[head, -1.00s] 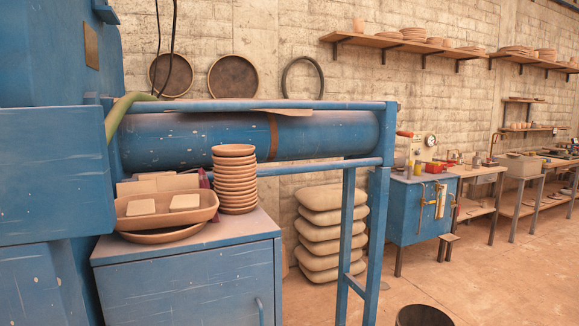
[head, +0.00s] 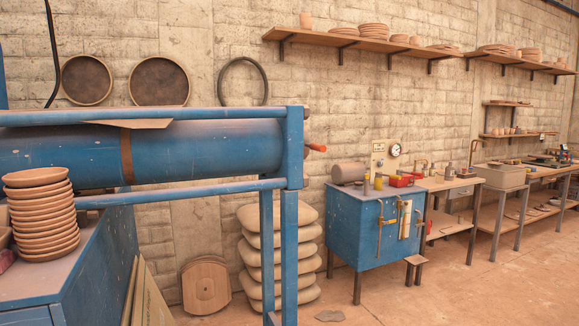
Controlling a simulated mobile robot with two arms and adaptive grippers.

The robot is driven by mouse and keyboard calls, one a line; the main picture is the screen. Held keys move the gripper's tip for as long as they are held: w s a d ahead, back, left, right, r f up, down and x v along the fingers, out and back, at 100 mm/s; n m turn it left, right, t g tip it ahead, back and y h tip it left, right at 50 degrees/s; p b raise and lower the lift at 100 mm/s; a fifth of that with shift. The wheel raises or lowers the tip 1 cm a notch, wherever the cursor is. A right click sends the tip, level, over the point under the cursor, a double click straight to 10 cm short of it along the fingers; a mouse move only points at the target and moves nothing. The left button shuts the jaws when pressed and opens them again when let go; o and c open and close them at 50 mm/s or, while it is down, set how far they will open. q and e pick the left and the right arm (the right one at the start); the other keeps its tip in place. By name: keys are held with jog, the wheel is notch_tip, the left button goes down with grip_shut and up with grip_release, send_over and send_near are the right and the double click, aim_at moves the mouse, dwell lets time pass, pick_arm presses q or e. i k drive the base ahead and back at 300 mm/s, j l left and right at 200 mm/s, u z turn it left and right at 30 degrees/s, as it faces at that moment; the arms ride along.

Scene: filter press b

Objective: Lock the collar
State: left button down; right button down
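Neither of my grippers is in view. I cannot make out a part that is clearly the collar. A blue cabinet (head: 349,235) stands at centre right by the wall, with brass pipes and a sight glass (head: 405,218) on its front. A pressure gauge (head: 395,150) on a panel, a grey-brown cylinder (head: 348,173) and red items (head: 401,180) are on its top. At left a large blue horizontal cylinder (head: 215,146) with a rusty band lies behind blue rails. An orange-red handle (head: 317,148) sticks out near its right end.
A blue frame post (head: 290,240) stands in the near middle. Stacked bowls (head: 40,215) sit on a blue cabinet at left. Piled sacks (head: 252,258) are behind the post. Workbenches (head: 455,183) line the wall at right. The floor (head: 450,290) at front right is clear.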

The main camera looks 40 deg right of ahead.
aim_at(317, 147)
jog(key=l, duration=1.8)
jog(key=k+l, duration=0.15)
jog(key=l, duration=1.6)
